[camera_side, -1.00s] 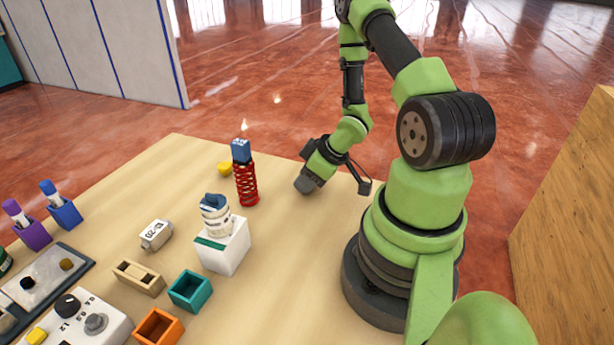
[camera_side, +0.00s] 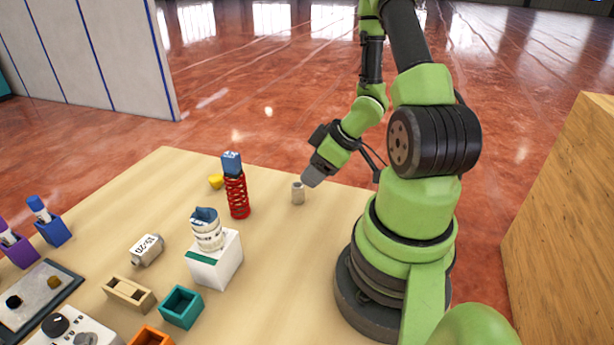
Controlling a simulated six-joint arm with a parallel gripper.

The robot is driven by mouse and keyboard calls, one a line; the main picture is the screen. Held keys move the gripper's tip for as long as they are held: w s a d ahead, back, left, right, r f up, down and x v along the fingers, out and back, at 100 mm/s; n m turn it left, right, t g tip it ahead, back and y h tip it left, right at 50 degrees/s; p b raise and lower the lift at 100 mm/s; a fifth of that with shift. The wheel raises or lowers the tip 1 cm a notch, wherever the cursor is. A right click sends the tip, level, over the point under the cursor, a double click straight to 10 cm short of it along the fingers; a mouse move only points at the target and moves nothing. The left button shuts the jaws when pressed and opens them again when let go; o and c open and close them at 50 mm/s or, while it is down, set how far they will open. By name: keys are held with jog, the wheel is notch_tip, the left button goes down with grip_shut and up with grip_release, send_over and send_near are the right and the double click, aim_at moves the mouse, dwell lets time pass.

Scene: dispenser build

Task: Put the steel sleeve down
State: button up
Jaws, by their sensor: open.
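The steel sleeve (camera_side: 298,193) is a small grey-beige cylinder. It stands upright on the wooden table, right of the red spring, with clear table around it. My gripper (camera_side: 310,181) is open, just above and to the right of the sleeve, and looks apart from it. The gripper is tilted down to the left, and its fingertips are too small to make out well.
The red spring (camera_side: 237,196) with a blue block on top (camera_side: 232,163) stands left of the sleeve. A white box (camera_side: 217,262) bears a white ringed part (camera_side: 207,232). A teal open box (camera_side: 181,307) is nearer the front.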

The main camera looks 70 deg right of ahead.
jog(key=w+a+r+m+g+h, duration=0.1)
jog(key=w+r+h, duration=0.1)
jog(key=r, duration=0.5)
jog(key=w+a+r+m+h, duration=0.1)
jog(key=w+r+h, duration=0.1)
jog(key=r, duration=0.5)
jog(key=s+a+r+m+y, duration=0.1)
jog(key=s+a+r, duration=0.3)
jog(key=a, duration=0.4)
jog(key=s+a+r+m+t+y, duration=0.1)
jog(key=s+a+r+y, duration=0.3)
jog(key=a, duration=0.5)
notch_tip(320, 180, up, 2)
jog(key=shift+r+m+t+y, duration=0.1)
jog(key=shift+m+t+y, duration=0.2)
jog(key=shift+m, duration=0.1)
